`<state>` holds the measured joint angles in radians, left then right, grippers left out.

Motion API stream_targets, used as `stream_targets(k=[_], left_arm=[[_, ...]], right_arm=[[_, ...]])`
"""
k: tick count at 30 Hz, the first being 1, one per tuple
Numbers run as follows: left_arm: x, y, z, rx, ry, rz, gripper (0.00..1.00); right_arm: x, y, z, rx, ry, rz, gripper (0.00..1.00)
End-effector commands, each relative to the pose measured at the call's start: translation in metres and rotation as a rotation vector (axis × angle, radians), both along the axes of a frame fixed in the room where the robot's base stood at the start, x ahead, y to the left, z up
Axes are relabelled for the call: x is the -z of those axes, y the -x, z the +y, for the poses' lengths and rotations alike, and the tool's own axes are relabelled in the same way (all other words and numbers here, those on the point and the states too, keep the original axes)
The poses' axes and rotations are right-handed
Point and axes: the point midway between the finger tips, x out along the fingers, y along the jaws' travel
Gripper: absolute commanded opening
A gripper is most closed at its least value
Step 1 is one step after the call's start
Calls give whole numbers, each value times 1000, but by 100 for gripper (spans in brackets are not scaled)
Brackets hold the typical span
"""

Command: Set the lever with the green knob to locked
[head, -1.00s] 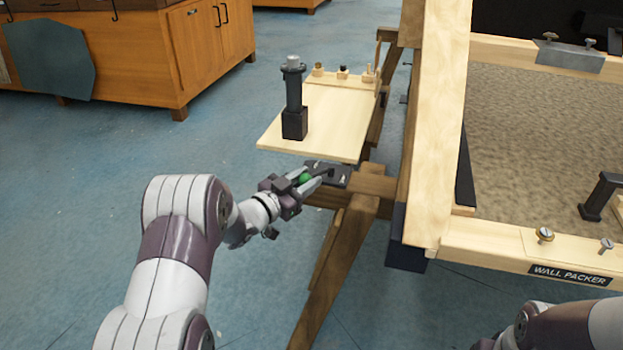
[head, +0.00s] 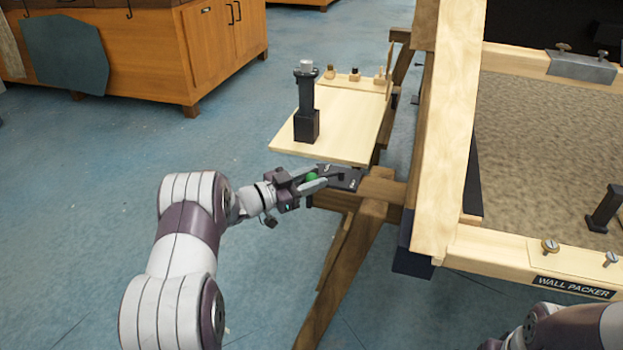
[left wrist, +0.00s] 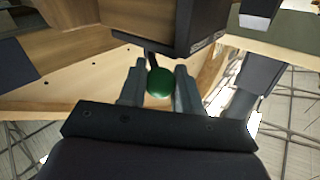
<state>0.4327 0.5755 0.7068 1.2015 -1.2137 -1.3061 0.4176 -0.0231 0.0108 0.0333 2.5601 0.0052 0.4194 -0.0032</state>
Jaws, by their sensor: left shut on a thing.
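The green knob (head: 312,178) sits on a dark lever that comes from a black plate (head: 347,181) on the wooden frame, just below the pale shelf. My left gripper (head: 316,180) is shut on the knob, with a finger on each side of it. In the left wrist view the green knob (left wrist: 160,82) lies between the two grey fingers (left wrist: 160,90), and the dark lever stem (left wrist: 152,60) runs up from it to a black block. The markings on the plate are too small to read. My right gripper is not in view.
A pale shelf (head: 345,140) carries a black post (head: 306,105) and several small knobs at its back. A wooden post (head: 447,130) and a sand-filled frame marked "WALL PACKER" (head: 575,287) stand to the right. Open blue floor lies to the left.

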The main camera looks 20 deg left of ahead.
Motion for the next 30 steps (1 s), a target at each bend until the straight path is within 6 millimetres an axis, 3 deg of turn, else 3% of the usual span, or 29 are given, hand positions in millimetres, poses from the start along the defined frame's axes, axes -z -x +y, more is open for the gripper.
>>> stream_targets(k=[2,3,4,14,17,24,30], left_arm=[[-1,0,0,-1,0,-3,0],[-1,-1,0,-1,0,-3,46],[-1,-1,0,-1,0,-3,56],[-2,2,2,-1,-1,-1,56],[-5,15,13,-4,1,1,56],[-6,65,56,-6,2,0,56],[-3,92,77,-3,0,-2,56]], right_arm=[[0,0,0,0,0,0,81],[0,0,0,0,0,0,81],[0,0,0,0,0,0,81],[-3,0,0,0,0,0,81],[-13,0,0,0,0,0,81],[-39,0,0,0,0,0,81],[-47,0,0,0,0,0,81]])
